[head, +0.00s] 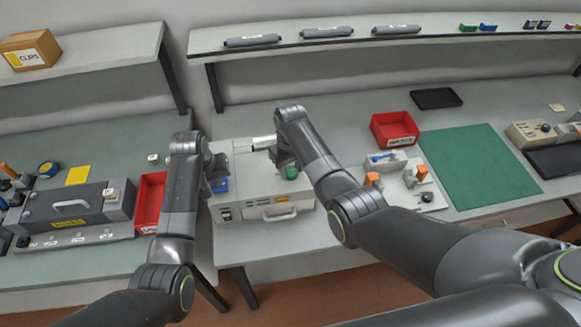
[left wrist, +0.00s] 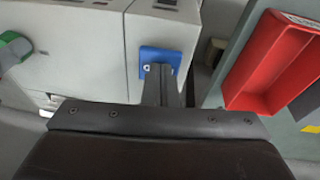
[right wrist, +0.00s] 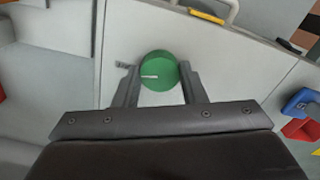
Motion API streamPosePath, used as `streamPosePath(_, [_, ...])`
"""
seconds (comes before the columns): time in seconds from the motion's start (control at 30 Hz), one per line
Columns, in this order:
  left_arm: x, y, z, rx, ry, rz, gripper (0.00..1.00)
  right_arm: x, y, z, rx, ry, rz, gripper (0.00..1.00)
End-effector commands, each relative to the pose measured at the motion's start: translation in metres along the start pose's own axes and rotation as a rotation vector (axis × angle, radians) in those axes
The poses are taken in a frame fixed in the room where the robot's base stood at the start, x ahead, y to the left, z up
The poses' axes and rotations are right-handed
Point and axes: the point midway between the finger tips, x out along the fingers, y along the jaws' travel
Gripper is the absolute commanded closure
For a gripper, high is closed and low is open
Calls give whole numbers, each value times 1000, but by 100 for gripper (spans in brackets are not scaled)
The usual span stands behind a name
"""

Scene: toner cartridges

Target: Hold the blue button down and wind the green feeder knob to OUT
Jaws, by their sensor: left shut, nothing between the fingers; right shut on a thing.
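The blue button (head: 219,185) is on the left part of the light grey machine (head: 245,160). In the left wrist view the blue button (left wrist: 160,56) has my left gripper's (left wrist: 158,72) shut fingertips against or just over its face. My left gripper also shows in the head view (head: 217,172). The green knob (head: 291,173) is on the machine's top, with my right gripper (head: 283,160) at it. In the right wrist view the round green knob (right wrist: 160,71) sits between the fingers of my right gripper (right wrist: 158,80). A pale pointer line on it points left. The OUT mark is not readable.
A red bin (head: 150,200) and a dark grey machine with a handle (head: 80,210) stand left of the light machine. Another red bin (head: 394,129), a white fixture with orange parts (head: 405,180) and a green mat (head: 478,165) lie to the right.

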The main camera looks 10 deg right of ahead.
Motion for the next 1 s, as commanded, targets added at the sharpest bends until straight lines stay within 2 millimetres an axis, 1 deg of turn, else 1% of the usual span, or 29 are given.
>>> streamPosePath(0.33, [2, -1, 2, -1, -4, -1, 100, 2, 0, 1, 3, -4, -1, 85])
streamPosePath(0.37, [2, -1, 2, -1, -4, -1, 100, 2, 0, 1, 3, -4, -1, 61])
streamPosePath(0.5, [2, -1, 2, -1, -5, -1, 100, 2, 0, 1, 2, -3, -1, 43])
streamPosePath(0.53, [2, -1, 2, -1, -5, -1, 100, 1, 0, 1, 2, -3, -1, 41])
streamPosePath(0.83, [2, 0, 2, -1, -5, -1, 100, -1, 0, 0, 1, 0, 0, 41])
streamPosePath(0.93, [2, 0, 2, -1, -5, -1, 100, -8, 0, 0, 1, 2, 0, 41])
streamPosePath(1.0, [2, 0, 2, -1, -5, -1, 100, -16, 0, -1, 1, 3, 0, 41])
